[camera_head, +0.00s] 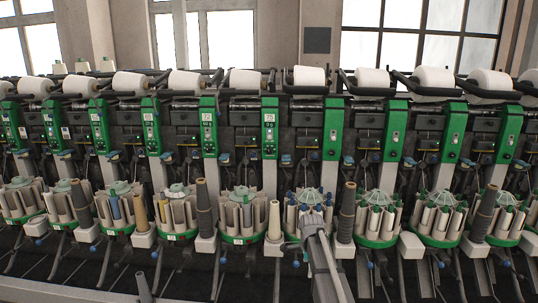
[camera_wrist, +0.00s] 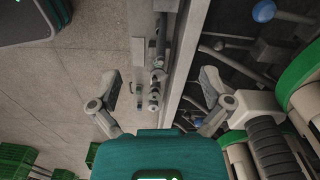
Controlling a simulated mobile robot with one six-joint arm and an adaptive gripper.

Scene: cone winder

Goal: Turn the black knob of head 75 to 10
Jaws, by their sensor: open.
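The winding heads stand in a long row, each with an upright green panel. Some panels bear small number labels, too small to read surely, so I cannot tell which is head 75. My gripper (camera_head: 312,224) is low in front of the yarn magazines, well below the panels. In the wrist view my gripper (camera_wrist: 162,86) has its two fingers spread wide with nothing between them.
Round green-based magazines (camera_head: 240,215) with pale tubes line the front, with upright cones (camera_head: 347,212) between them. White yarn cones (camera_head: 245,82) lie along the top. The wrist view shows a grey rail (camera_wrist: 185,60), open floor (camera_wrist: 75,85) at left and green crates (camera_wrist: 20,160).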

